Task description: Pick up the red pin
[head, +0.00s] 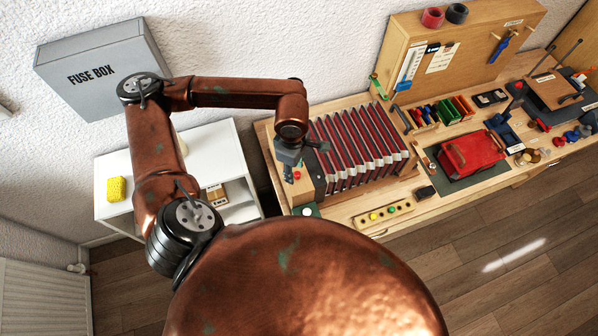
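My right gripper is out of view.
A white shelf (215,150) with a yellow sponge (116,189) stands left. A tool board (455,60) rises behind.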

